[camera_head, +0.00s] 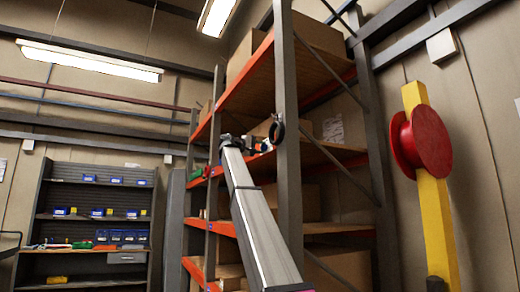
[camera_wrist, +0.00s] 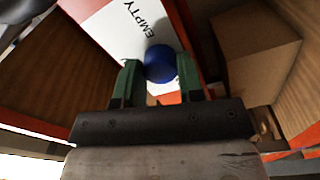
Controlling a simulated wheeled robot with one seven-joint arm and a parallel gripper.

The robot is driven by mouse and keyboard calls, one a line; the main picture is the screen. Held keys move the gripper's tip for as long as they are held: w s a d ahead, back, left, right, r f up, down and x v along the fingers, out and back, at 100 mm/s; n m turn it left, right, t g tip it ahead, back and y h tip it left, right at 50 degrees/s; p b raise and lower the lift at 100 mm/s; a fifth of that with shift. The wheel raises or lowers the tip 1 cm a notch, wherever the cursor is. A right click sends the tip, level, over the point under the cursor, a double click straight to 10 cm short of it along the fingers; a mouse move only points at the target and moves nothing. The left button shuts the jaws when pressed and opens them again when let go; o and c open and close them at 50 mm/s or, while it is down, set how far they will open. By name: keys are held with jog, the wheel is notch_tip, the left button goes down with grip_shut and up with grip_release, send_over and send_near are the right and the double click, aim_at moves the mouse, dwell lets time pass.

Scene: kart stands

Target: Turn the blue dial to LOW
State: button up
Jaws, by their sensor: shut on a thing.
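The blue dial (camera_wrist: 160,63) is round and sits against a white panel (camera_wrist: 118,32) in the wrist view. The word EMPTY is printed on the panel just above the dial. No LOW mark shows; part of the panel near the dial is hidden behind the dial and fingers. My gripper (camera_wrist: 158,78) has green fingers, one on each side of the dial, closed on it. In the head view my arm reaches up to the orange shelf rack, and its end is small there; I cannot make out the dial in that view.
The rack's grey upright (camera_head: 287,120) stands close beside my arm. Cardboard boxes lie on the rack; one box (camera_wrist: 262,55) is right of the dial in the wrist view. A yellow post (camera_head: 434,210) with a red reel (camera_head: 428,142) stands at right. A grey shelf unit (camera_head: 98,201) is at left.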

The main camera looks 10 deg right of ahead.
jog(key=shift+m, duration=0.9)
jog(key=shift+f, duration=0.1)
jog(key=o, duration=0.9)
jog(key=shift+o, duration=0.2)
jog(key=shift+a, duration=0.15)
jog(key=v, duration=1)
jog(key=shift+a, duration=0.3)
